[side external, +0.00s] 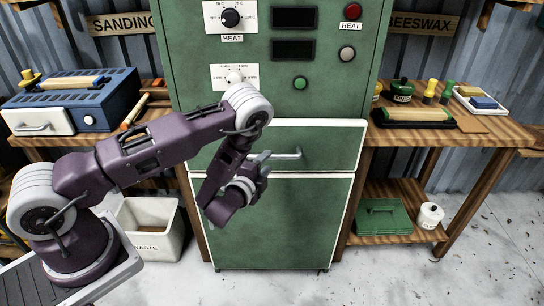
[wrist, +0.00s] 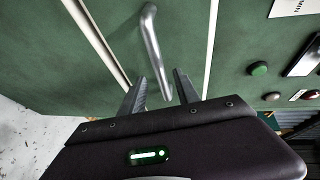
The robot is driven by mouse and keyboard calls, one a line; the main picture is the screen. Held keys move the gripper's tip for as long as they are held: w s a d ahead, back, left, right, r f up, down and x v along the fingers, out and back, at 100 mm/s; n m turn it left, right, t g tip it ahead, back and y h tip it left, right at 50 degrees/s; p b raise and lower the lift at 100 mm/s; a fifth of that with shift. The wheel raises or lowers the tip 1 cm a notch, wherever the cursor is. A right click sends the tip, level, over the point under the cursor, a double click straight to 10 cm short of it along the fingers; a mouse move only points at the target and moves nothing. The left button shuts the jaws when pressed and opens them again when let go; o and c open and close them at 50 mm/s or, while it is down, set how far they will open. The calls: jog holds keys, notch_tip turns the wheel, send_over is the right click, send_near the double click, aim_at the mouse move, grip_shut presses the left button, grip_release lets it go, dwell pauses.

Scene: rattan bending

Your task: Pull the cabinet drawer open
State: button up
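The green cabinet (side external: 270,240) stands in the middle, and its drawer (side external: 335,150) with a pale frame looks shut. A metal bar handle (side external: 290,155) crosses the drawer front; its left part is hidden behind my gripper (side external: 264,160) in the side view. In the wrist view the handle (wrist: 153,45) runs down between the two fingertips of my gripper (wrist: 161,74). The fingers are apart, with a visible gap on each side of the bar. How deep the bar sits between them is hard to tell.
Knobs, displays and buttons (side external: 301,83) are on the panel above the drawer. A lower door panel is below it. A white waste bin (side external: 150,228) stands at the left. Wooden benches (side external: 480,133) flank the cabinet. The floor in front is clear.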

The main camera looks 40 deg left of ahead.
aim_at(271, 158)
jog(key=x, duration=0.5)
jog(key=shift+w, duration=0.15)
jog(key=shift+c, duration=0.5)
grip_shut()
dwell(0.7)
